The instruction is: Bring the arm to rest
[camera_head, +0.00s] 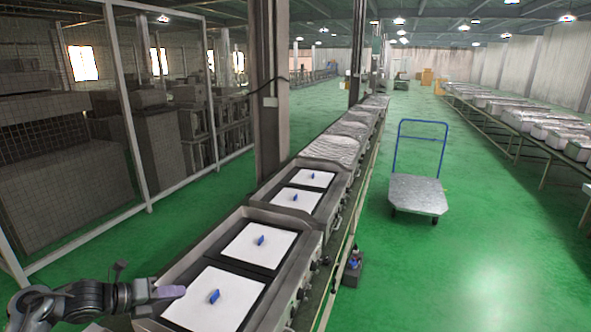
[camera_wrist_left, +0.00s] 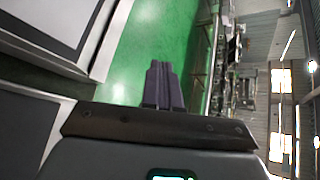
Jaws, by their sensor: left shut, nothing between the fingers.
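My left arm comes in at the lower left of the head view. Its gripper (camera_head: 172,291) is shut and empty, its fingers reaching over the near left edge of the tray unit. In the left wrist view the two dark fingers (camera_wrist_left: 163,88) lie together with green floor behind them. The near tray unit (camera_head: 163,280) holds two white panels. Each panel, the nearer one (camera_head: 240,284) and the farther one (camera_head: 276,235), carries a small blue piece, the nearer (camera_head: 215,296) and the farther (camera_head: 261,240). My right gripper is not seen.
A second tray unit (camera_head: 262,194) and foil-covered units (camera_head: 335,148) continue the line behind. A dark post (camera_head: 268,110) stands beside the line. A mesh fence (camera_head: 131,120) is at left. A cart (camera_head: 418,194) with a blue handle stands on open green floor at right.

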